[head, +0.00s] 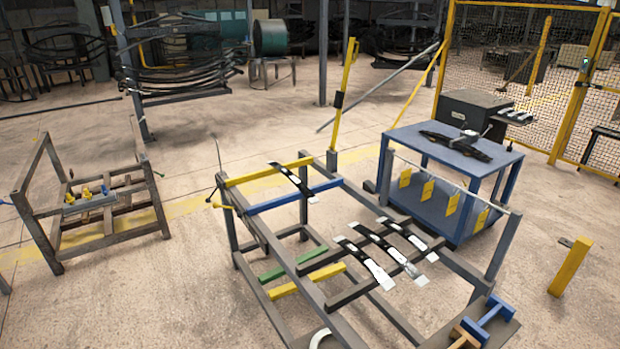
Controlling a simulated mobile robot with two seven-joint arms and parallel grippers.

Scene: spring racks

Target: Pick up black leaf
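A single black leaf (290,180), with pale patches at its ends, lies across the yellow bar (262,174) and the blue bar (280,200) at the back left of the grey metal rack (318,297). Three more black leaves with pale ends lie side by side across the rack's right part: a left one (364,262), a middle one (386,251) and a right one (407,239). A dark curved piece (452,144), perhaps also a leaf, lies on the blue cart (425,139). Neither of my grippers is in view.
A low grey frame (107,238) stands at left. A yellow upright (346,75) rises behind the rack, and a yellow post (570,266) stands at right. Mesh fencing (500,50) closes the back right. Open floor (180,290) lies between the frame and the rack.

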